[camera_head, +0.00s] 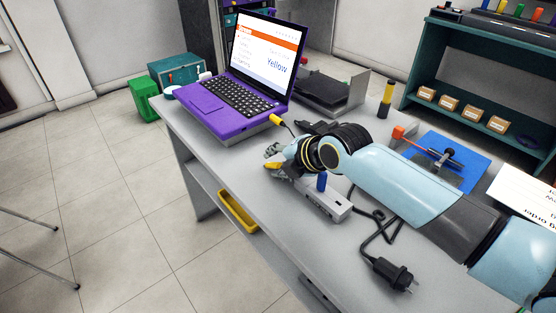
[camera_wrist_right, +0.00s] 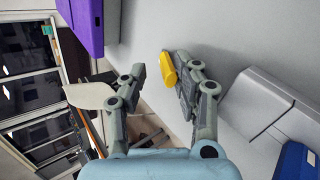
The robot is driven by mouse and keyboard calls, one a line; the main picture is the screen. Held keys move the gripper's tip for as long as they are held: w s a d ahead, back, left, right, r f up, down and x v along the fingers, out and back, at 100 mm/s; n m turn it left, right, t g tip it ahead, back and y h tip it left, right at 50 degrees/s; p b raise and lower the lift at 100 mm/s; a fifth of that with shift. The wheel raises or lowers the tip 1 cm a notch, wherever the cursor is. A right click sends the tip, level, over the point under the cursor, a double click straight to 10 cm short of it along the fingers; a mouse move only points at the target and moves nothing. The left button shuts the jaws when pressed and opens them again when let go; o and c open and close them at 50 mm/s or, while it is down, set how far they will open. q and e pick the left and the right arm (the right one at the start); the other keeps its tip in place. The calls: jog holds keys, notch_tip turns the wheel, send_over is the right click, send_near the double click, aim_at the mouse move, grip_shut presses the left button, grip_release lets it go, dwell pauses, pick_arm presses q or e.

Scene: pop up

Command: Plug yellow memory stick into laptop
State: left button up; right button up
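The purple laptop (camera_head: 205,118) stands open at the far left end of the table, its screen (camera_head: 265,52) reading "Yellow". Its purple edge also shows at the upper left of the right wrist view (camera_wrist_right: 87,25). My right gripper (camera_head: 270,160) is near the table's front edge, short of the laptop. In the wrist view its fingers (camera_wrist_right: 135,85) are spread apart. A yellow piece, seemingly the memory stick (camera_wrist_right: 168,68), is against or right beside the right-hand finger, apart from the other. My left gripper is not in view.
A grey block (camera_head: 335,205) with a blue stick (camera_head: 321,182) stands just right of my gripper. A yellow-orange plug-like piece (camera_head: 275,119) is by the laptop's near right corner. A black cable and plug (camera_head: 390,272) lie to the right. A yellow bin (camera_head: 237,211) is below the table edge.

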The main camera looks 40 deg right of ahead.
jog(key=shift+o, duration=0.5)
jog(key=shift+s, duration=0.1)
jog(key=v, duration=1.1)
jog(key=shift+s+r, duration=0.25)
jog(key=shift+r, duration=0.15)
jog(key=shift+a, duration=0.1)
